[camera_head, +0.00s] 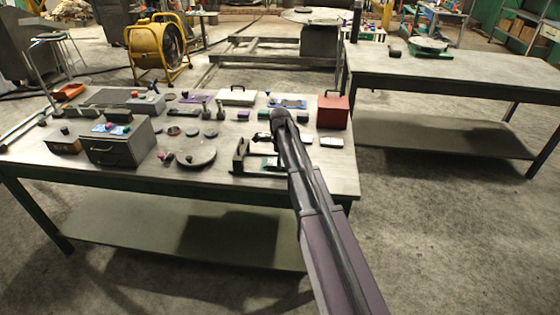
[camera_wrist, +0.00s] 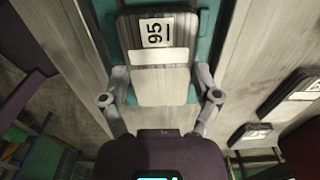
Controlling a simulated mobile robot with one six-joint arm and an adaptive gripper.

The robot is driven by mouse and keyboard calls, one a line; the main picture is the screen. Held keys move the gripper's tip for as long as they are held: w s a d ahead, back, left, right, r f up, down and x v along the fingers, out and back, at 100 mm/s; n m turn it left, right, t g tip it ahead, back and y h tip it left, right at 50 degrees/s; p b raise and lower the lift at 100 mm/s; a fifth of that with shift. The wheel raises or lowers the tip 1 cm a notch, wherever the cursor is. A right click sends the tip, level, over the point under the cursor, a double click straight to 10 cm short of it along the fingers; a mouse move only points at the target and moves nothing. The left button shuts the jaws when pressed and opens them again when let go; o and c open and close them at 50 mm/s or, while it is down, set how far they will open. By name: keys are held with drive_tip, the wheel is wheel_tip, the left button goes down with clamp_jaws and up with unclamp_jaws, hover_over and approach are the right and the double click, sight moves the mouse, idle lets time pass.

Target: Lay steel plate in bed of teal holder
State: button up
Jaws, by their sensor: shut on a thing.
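The steel plate (camera_wrist: 165,90) is grey with a ribbed darker part, a white strip and a label reading 95. It fills the upper middle of the wrist view. My gripper (camera_wrist: 162,76) has one finger on each side of the plate's near end and is shut on it. The teal holder (camera_wrist: 204,30) shows past both sides of the plate, beneath it. I cannot tell whether the plate touches the bed, because the plate hides it. In the head view, my gripper (camera_head: 276,138) is low over the right part of the near bench, and my arm hides part of that spot.
The near bench (camera_head: 225,182) carries many small items, with a grey drawer box (camera_head: 118,145) on the left and a red box (camera_head: 333,110) at the right. Other labelled plates (camera_wrist: 290,97) lie to the right in the wrist view. A second bench (camera_head: 450,68) is behind right.

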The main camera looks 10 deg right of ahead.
drive_tip(key=shift+d+f, duration=0.1)
idle(0.6)
drive_tip(key=o, duration=1.1)
drive_tip(key=shift+o, duration=0.2)
drive_tip(key=shift+r+p, duration=3.9)
drive_tip(key=shift+r, duration=0.15)
drive_tip(key=shift+s, duration=0.15)
